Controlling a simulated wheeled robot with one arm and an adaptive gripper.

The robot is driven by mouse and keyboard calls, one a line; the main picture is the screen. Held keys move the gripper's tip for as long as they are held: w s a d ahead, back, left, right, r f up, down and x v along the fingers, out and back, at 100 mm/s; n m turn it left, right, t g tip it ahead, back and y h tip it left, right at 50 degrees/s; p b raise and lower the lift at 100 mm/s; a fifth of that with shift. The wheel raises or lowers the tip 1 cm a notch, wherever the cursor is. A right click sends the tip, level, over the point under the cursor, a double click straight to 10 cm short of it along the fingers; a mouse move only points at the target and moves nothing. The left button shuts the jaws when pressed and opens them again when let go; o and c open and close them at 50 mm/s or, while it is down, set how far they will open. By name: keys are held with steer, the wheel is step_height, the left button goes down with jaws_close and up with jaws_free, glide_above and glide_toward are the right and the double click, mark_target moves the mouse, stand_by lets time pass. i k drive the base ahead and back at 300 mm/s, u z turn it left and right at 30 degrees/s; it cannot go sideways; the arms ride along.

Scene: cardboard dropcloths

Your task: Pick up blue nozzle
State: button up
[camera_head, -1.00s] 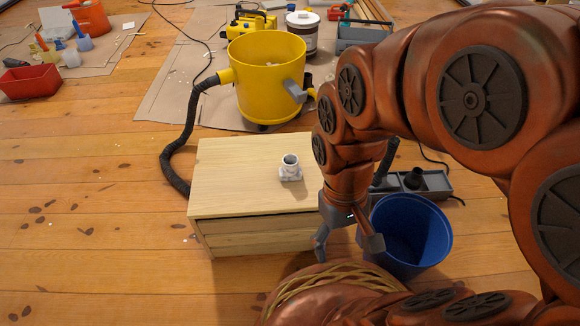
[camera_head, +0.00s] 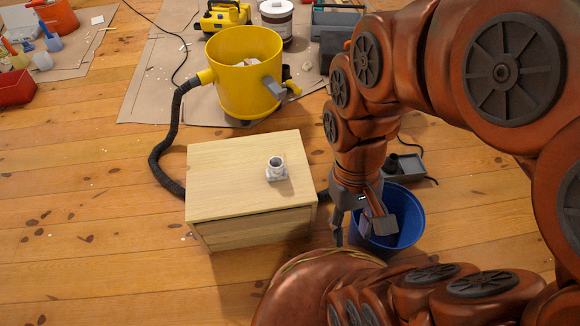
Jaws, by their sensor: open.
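At the far left, on cardboard, stands a small cluster of nozzle-topped items with a blue nozzle (camera_head: 44,28) among them. They are small and partly cut by the frame edge, so I cannot tell which single piece is meant. My gripper (camera_head: 361,231) is open and points down at the right of the wooden box, in front of the blue bucket. It is empty and far from the cluster.
A wooden drawer box (camera_head: 230,185) carries a grey-white pipe fitting (camera_head: 276,173). A blue bucket (camera_head: 412,222) stands behind my gripper. A yellow vacuum drum (camera_head: 240,85) with a black hose (camera_head: 157,160) stands behind. A red bin (camera_head: 14,88) is at left. The left floor is mostly clear.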

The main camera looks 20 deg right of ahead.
mark_target(277, 172)
steer(key=z, duration=3.3)
steer(key=k, duration=2.35)
steer(key=u, duration=2.1)
steer(key=i, duration=0.5)
steer(key=z, duration=0.1)
